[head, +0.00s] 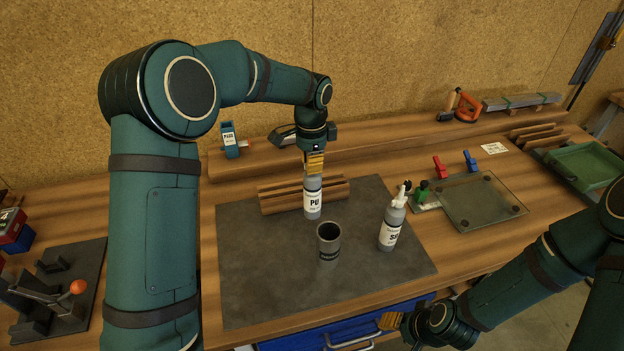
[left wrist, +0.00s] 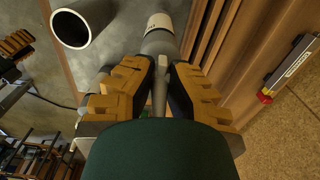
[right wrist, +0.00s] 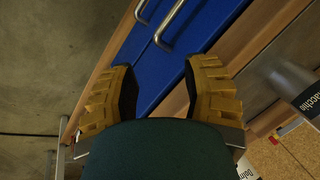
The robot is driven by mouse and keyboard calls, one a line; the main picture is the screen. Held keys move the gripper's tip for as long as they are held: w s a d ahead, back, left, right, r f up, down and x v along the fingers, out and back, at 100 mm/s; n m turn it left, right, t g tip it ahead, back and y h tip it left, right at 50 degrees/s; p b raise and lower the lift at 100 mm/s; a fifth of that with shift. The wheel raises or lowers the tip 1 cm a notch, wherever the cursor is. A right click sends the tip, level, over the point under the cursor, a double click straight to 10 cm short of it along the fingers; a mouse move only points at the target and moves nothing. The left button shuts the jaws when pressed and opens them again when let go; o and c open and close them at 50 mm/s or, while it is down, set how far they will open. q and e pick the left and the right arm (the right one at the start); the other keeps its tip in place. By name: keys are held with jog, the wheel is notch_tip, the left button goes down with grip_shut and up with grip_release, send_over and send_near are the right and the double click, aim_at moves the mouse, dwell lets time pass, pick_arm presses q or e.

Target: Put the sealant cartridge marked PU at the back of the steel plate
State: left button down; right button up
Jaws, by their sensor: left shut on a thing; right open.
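The grey cartridge marked PU (head: 313,204) is upright over the back part of the dark steel plate (head: 262,285). My left gripper (head: 314,165) is above it and shut on its narrow top; the left wrist view shows the fingers (left wrist: 160,80) around the nozzle end of the cartridge (left wrist: 160,38). I cannot tell whether its base touches the plate. A second labelled bottle with a white nozzle (head: 391,230) stands on the plate to the right. My right gripper (head: 392,321) is open and empty near the bench's front edge; its fingers show apart in the right wrist view (right wrist: 165,92).
A grooved wooden block (head: 275,200) lies close behind the PU cartridge. An open grey tube (head: 328,240) stands just in front of it. A glass pane (head: 480,203) with clamps lies at right. The plate's front left is clear. A blue drawer (head: 350,332) is below.

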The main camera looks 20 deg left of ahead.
pick_arm(q)
jog(key=shift+f, duration=2.1)
jog(key=c, duration=1.1)
grip_release()
jog(key=shift+c, duration=0.2)
jog(key=shift+r, duration=0.3)
notch_tip(320, 180, up, 12)
jog(key=shift+f+p, duration=0.15)
jog(key=shift+p, duration=0.2)
